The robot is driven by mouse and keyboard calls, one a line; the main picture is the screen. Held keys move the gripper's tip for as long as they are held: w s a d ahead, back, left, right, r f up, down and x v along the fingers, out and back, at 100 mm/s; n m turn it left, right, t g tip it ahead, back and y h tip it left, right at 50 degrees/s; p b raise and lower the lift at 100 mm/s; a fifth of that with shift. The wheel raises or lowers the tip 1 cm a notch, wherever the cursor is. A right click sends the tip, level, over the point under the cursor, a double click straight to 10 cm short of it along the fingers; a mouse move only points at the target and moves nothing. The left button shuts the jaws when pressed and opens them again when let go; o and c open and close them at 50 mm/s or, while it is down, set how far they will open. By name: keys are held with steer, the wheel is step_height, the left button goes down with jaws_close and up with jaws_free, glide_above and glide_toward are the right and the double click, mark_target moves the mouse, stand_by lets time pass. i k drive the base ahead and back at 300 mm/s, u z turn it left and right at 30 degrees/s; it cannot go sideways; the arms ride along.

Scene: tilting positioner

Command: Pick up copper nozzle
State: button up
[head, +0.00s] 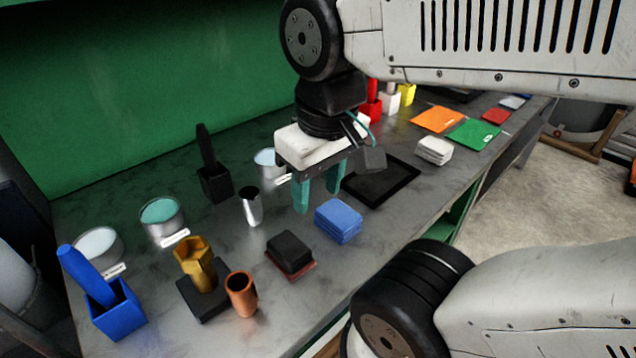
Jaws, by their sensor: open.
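The copper nozzle (241,293) is a small orange-brown cylinder with a dark open top, at the near side of the metal table in the head view. It stands upright beside a brass nozzle (196,262) that is on a dark square base. My gripper (319,200) has teal fingers pointing down, spread apart with nothing between them. It is above the table, behind and to the right of the copper nozzle, clearly away from it. The lower part of the copper nozzle shows and nothing covers it.
A silver cup-like nozzle (250,207), a blue stack (338,220) and a black block (289,252) stand near my gripper. A blue holder (116,312) and round tins (161,219) are at the left. A black tray (381,184) lies behind. The table's right edge is close.

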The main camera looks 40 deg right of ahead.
mark_target(240, 286)
steer(key=z, duration=0.55)
steer(key=k, duration=1.15)
steer(key=z, duration=0.5)
